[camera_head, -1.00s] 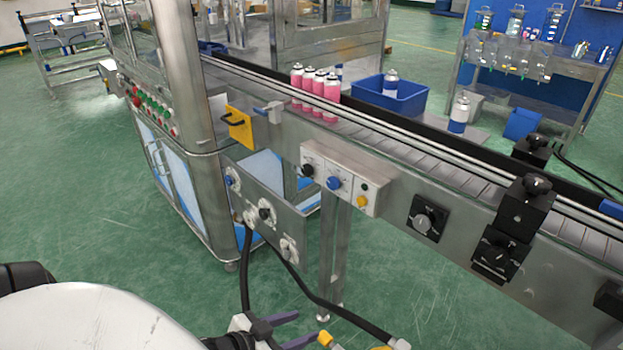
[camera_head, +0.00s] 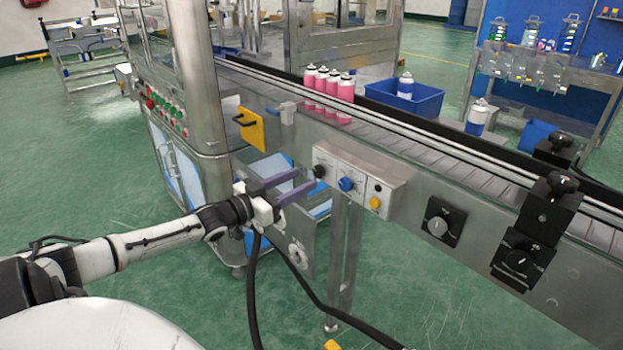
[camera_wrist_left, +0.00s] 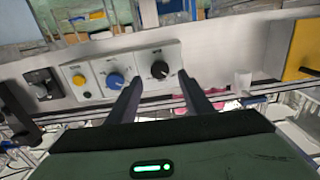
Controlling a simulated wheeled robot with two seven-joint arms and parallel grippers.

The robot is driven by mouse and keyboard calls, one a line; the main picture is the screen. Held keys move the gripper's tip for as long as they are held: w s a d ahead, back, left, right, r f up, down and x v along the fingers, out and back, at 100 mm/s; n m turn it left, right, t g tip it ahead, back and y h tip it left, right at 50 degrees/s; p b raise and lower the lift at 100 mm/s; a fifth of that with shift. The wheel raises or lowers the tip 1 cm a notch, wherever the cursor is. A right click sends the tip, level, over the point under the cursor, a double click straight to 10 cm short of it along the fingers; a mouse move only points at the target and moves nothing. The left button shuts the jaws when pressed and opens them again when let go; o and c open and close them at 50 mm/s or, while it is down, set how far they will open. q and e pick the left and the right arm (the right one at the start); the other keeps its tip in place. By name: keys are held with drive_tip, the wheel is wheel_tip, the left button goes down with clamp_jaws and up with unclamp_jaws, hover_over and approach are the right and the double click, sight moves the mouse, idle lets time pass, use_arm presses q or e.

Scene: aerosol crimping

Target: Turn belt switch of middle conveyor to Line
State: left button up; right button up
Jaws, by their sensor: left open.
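The switch box (camera_head: 352,160) on the conveyor side carries a black knob (camera_head: 320,171), a blue knob (camera_head: 346,184) and a yellow button (camera_head: 376,202). The labels are too small to read, so I cannot tell which is the belt switch or where it points. My left gripper (camera_head: 306,180) is open and empty, its fingers pointing at the black knob from the left. In the left wrist view the black knob (camera_wrist_left: 160,69) shows just beyond and between the fingertips (camera_wrist_left: 160,79); I see no clear contact. The blue knob (camera_wrist_left: 115,81) lies left of it. My right gripper is out of view.
The conveyor (camera_head: 420,155) bears several pink cans (camera_head: 328,90). A yellow plate with a black handle (camera_head: 251,128) is left of the box; black dials (camera_head: 438,226) are right. A lower panel (camera_head: 297,250) and black hoses (camera_head: 253,290) lie below the gripper.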

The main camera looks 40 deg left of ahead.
sight(317, 173)
use_arm(q)
drive_tip(key=shift+w+d+b, duration=0.2)
drive_tip(key=shift+w+b, duration=0.25)
drive_tip(key=shift+w, duration=1.95)
drive_tip(key=shift+c, duration=0.4)
drive_tip(key=c, duration=1)
drive_tip(key=shift+m, duration=0.4)
drive_tip(key=m+p, duration=0.1)
drive_tip(key=m, duration=0.2)
drive_tip(key=shift+m, duration=0.3)
drive_tip(key=m, duration=0.5)
drive_tip(key=shift+p, duration=0.3)
drive_tip(key=shift+m, duration=0.3)
